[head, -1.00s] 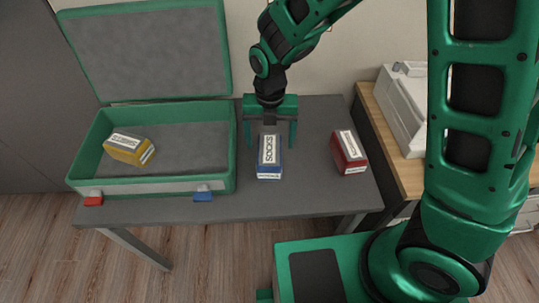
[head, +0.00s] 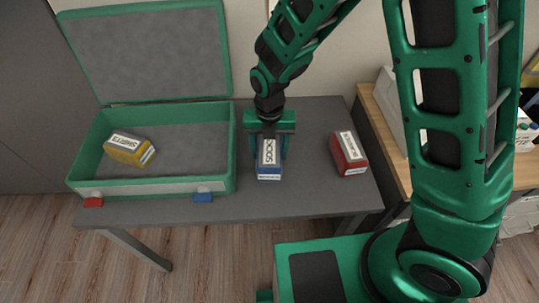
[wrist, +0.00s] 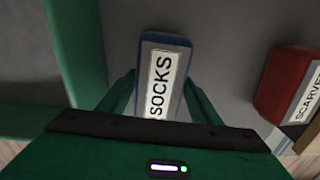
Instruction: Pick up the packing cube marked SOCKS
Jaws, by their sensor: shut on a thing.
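The blue packing cube marked SOCKS (head: 268,172) stands on the grey table, with its white label facing up. It also shows in the wrist view (wrist: 160,75), between the two green fingers. My gripper (head: 270,155) is lowered over the cube and shut on it, one finger on each side. The cube appears to rest on the tabletop. The far part of the cube is partly covered by the gripper in the head view.
An open green suitcase (head: 150,188) stands to the left, holding a yellow cube marked SHIRTS (head: 128,149). A red cube (head: 349,153), marked SCARVES in the wrist view (wrist: 285,85), stands to the right. A wooden cabinet (head: 380,130) is further right.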

